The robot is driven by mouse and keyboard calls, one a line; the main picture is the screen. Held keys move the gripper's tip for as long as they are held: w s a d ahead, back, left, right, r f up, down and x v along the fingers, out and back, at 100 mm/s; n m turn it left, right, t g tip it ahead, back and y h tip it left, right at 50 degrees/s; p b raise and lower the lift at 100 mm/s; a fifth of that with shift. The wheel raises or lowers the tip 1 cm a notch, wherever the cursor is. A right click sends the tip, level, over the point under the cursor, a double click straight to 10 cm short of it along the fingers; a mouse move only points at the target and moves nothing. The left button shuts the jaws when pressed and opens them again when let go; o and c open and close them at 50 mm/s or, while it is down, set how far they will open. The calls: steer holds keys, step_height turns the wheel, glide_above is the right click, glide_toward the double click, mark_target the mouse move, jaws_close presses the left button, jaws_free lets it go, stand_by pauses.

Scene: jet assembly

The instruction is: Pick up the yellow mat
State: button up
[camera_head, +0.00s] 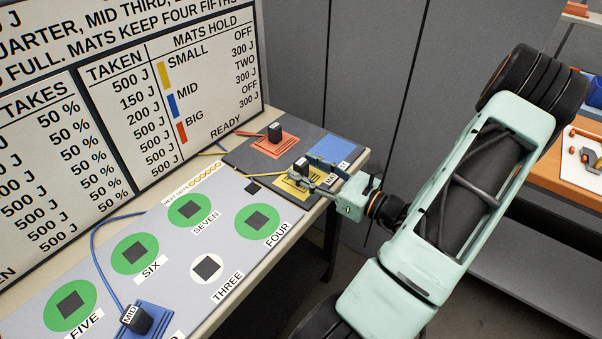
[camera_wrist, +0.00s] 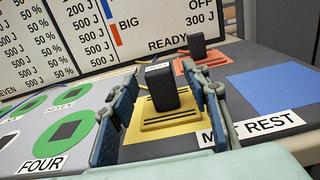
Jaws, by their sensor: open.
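The yellow mat (camera_wrist: 163,121) lies flat on a yellow square (camera_wrist: 150,138) of the dark rest board. A black upright handle block (camera_wrist: 163,93) stands on the mat. In the head view the yellow mat (camera_head: 297,186) is partly hidden by my gripper (camera_head: 306,170). In the wrist view my gripper (camera_wrist: 163,92) is open, with one finger on each side of the black block. Gaps show between the fingers and the block, and nothing is held.
A red mat (camera_head: 268,150) with a black block sits behind. An empty blue square (camera_head: 327,147) lies to the right. A blue mat (camera_head: 155,318) with a cable stands on the numbered board (camera_head: 120,215) at lower left. The sign panel (camera_head: 130,90) rises behind.

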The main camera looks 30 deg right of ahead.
steer(key=shift+x, duration=0.95)
jaws_close()
steer(key=shift+r, duration=0.1)
